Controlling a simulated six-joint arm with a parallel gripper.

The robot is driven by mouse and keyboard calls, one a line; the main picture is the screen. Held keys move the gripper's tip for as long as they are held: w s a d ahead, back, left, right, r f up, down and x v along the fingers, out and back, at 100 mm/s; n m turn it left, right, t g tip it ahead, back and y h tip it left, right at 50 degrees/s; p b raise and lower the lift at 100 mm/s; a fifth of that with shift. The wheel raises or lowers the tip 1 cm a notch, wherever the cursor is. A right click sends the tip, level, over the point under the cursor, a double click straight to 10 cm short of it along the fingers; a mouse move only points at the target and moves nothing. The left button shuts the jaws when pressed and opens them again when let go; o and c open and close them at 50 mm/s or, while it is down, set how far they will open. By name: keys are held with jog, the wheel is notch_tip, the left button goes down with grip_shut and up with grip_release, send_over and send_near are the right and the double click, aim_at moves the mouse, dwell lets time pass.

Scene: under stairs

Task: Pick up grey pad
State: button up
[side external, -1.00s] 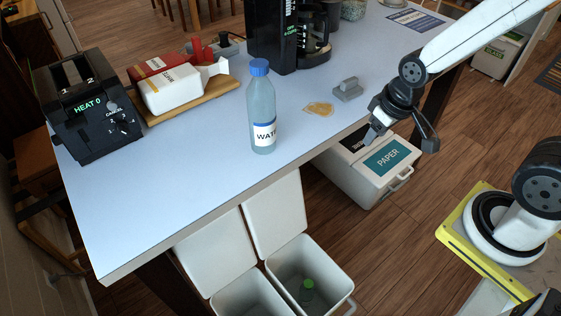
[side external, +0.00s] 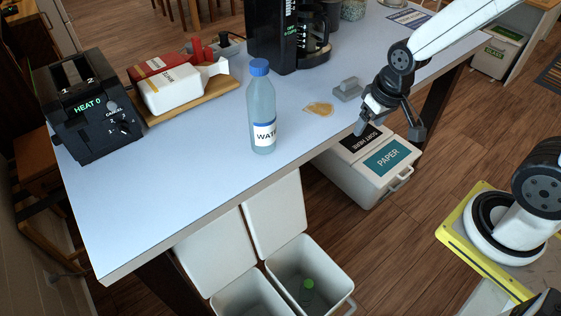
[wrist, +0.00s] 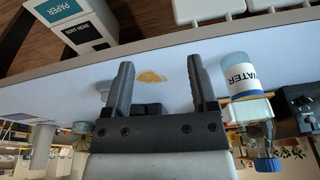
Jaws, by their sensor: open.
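The grey pad (side external: 347,89), a small block with a raised grip on top, lies on the pale blue table (side external: 190,180) near its front edge. It is left of my gripper (side external: 389,129) in the side view. My gripper is open and empty, its fingers apart from the pad, near the table's front edge. In the wrist view the pad (wrist: 104,86) shows beside the left finger, which partly hides it.
A yellowish spill (side external: 319,108) lies left of the pad. A water bottle (side external: 262,110) stands further left, and a black coffee maker (side external: 285,35) behind. A paper bin (side external: 370,170) stands below the edge.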

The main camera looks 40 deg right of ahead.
jog(key=w+d+m+g, duration=0.1)
jog(key=w+d+m, duration=0.8)
jog(key=w, duration=0.5)
jog(key=m+g, duration=0.1)
jog(key=m, duration=0.7)
send_over(350, 79)
jog(key=shift+s+a+f, duration=0.25)
jog(key=shift+a+f, duration=0.1)
jog(key=shift+a, duration=0.05)
jog(key=shift+w+d+f, duration=0.1)
jog(key=shift+w+d, duration=0.1)
jog(key=shift+d, duration=0.2)
jog(key=shift+a+f, duration=0.1)
jog(key=shift+f, duration=3.8)
grip_shut()
